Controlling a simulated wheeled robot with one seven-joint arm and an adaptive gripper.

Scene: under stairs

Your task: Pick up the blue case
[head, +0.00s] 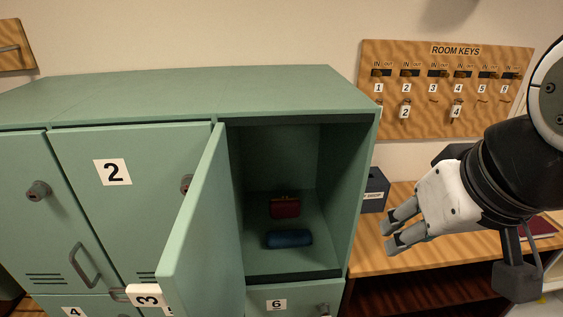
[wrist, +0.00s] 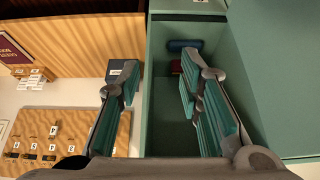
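The blue case (head: 287,239) is a small rounded blue roll lying near the front on the floor of an open green locker compartment (head: 351,190). The case also shows at the top of the wrist view (wrist: 185,45). My gripper (head: 388,233) is outside the locker, to its right in the head view, with its fingers pointing left. In the wrist view my gripper (wrist: 160,72) has its two fingers spread with nothing held. The locker's side wall lies between the fingers in that view, and the case is beyond them.
A dark red purse (head: 285,208) lies just behind the case. The open door 3 (head: 196,225) bounds the compartment's left side. A wooden desk (head: 425,254) with a dark box (head: 375,190) stands at right, below a room-keys board (head: 440,115).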

